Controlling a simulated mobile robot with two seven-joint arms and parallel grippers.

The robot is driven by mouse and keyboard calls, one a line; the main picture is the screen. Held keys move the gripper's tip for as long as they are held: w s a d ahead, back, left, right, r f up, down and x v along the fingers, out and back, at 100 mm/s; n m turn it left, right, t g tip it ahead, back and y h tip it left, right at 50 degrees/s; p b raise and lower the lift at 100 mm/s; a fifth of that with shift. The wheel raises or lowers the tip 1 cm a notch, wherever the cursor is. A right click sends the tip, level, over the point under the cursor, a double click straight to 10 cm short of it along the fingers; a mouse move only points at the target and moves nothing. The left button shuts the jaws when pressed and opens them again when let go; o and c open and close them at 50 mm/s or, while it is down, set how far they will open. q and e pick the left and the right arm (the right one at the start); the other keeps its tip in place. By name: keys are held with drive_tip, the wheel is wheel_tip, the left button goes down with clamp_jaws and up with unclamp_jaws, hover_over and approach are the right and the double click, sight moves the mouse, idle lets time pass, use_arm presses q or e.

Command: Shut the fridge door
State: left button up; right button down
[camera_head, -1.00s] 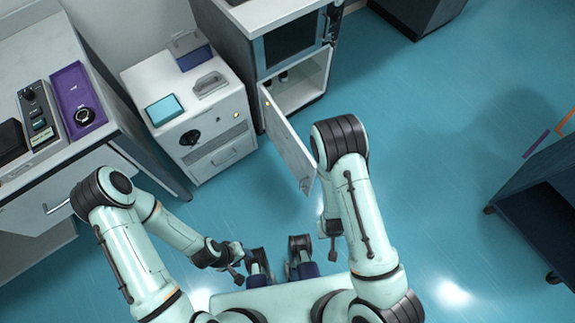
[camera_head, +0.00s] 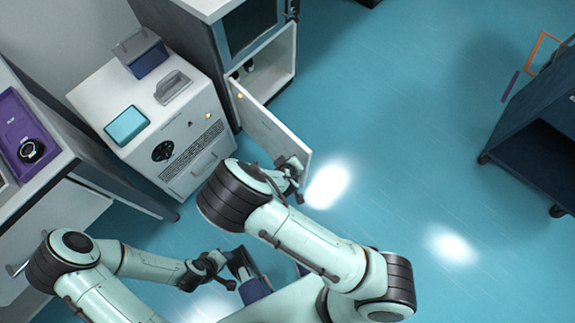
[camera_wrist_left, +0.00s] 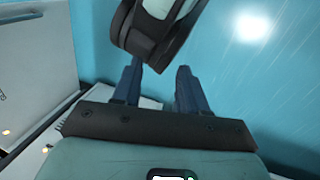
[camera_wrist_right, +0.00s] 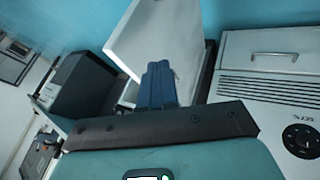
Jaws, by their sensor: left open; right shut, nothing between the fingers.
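The fridge (camera_head: 178,38) is a grey cabinet with a white top, at the upper middle of the head view. Its low white door (camera_head: 265,125) stands open, swung out toward the lower right, and shows the white inside (camera_head: 272,68). My right gripper (camera_head: 293,168) is shut and empty by the door's free edge, on its outer side. In the right wrist view, its closed fingers (camera_wrist_right: 160,84) overlap the white door (camera_wrist_right: 150,40); I cannot tell whether they touch. My left gripper (camera_head: 248,275) is low in the head view. Its fingers (camera_wrist_left: 158,92) are apart and empty.
A white box unit (camera_head: 150,118) with a knob and vents stands left of the fridge. A counter with a purple tray (camera_head: 25,140) is at far left, a dark cart (camera_head: 535,135) at far right. The floor (camera_head: 410,130) between is clear.

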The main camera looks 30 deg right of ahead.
sight(299, 151)
use_arm(q)
drive_tip(key=shift+t+y, duration=0.3)
drive_tip(key=shift+t, duration=0.2)
drive_tip(key=shift+w+a+f+b, duration=0.45)
drive_tip(key=shift+w+f, duration=0.15)
drive_tip(key=shift+w, duration=0.25)
drive_tip(key=shift+w+a+f+b, duration=0.4)
drive_tip(key=shift+w+f, duration=0.2)
drive_tip(key=shift+w, duration=0.25)
use_arm(e)
drive_tip(key=shift+w+d+f, duration=0.5)
drive_tip(key=shift+d, duration=0.35)
drive_tip(key=shift+w+d+f, duration=0.45)
drive_tip(key=shift+d+f, duration=0.05)
drive_tip(key=shift+d, duration=0.3)
drive_tip(key=shift+w+d+f, duration=0.5)
drive_tip(key=shift+d, duration=0.35)
